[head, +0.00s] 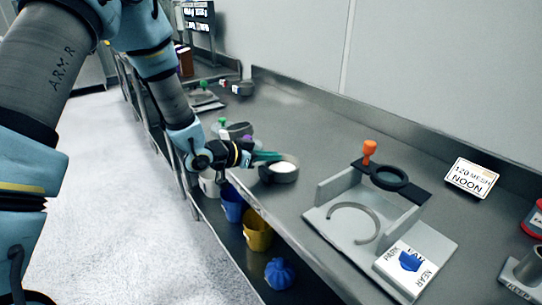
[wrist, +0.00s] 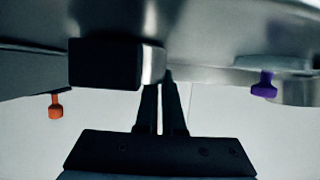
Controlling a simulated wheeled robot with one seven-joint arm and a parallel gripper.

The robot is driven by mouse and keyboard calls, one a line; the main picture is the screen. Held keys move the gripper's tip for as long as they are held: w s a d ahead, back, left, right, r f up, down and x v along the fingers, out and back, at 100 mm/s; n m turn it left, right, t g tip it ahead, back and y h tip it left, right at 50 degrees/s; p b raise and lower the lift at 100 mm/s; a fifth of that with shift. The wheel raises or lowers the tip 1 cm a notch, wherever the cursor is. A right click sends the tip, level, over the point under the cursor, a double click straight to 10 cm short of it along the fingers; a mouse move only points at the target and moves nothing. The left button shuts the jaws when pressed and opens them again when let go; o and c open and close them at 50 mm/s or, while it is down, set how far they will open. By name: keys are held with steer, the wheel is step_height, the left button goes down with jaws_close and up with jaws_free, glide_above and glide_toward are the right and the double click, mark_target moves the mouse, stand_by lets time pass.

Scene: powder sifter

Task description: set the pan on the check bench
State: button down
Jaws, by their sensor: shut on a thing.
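The pan (head: 279,179) is a round, dark-sided dish with white powder (head: 284,167) in it, in the head view. It is at the front edge of the steel bench, beside my gripper (head: 255,158), and looks level. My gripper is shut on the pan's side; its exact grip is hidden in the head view. In the wrist view, my gripper's dark fingers (wrist: 162,98) are close together beneath a dark block (wrist: 117,63). I cannot tell whether the pan touches the bench. No label marks which surface is the check bench.
A grey sifter stand (head: 335,220) with a dark ring (head: 389,177) and orange knob (head: 370,150) stands right of the pan. A "120 MESH NOON" sign (head: 471,178) is behind it. Clear steel lies behind the pan.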

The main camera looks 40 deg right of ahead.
steer(key=c, duration=1)
jaws_free()
steer(key=shift+f, duration=0.1)
